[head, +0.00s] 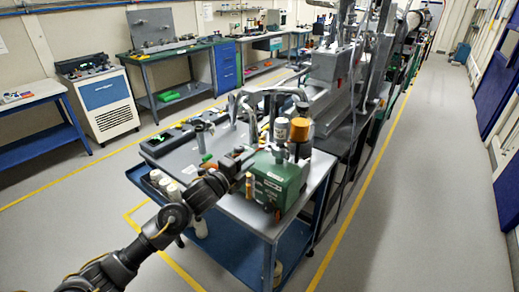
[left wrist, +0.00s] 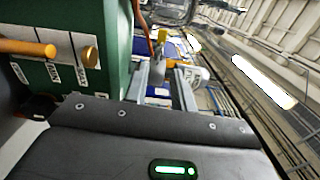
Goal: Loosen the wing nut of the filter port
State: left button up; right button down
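A green pump-like box (head: 284,176) stands on the near end of the grey bench. I cannot make out the wing nut for certain. My left gripper (head: 238,160) is at the left side of the green box; its fingertips are too small and dark to tell open from shut. In the left wrist view the green box (left wrist: 116,45) is close, with an orange rod (left wrist: 28,47), a brass knob (left wrist: 90,54) and MIN and MAX labels. My right gripper is not in view.
The grey bench top (head: 235,203) carries dark devices and hoses behind the green box. White-capped bottles (head: 164,182) stand in a blue side tray at its left. A wide floor aisle (head: 410,180) is clear on the right.

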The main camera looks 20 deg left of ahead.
aim_at(265, 147)
pick_arm(q)
jog(key=p+x, duration=0.1)
jog(key=x, duration=0.5)
grip_shut()
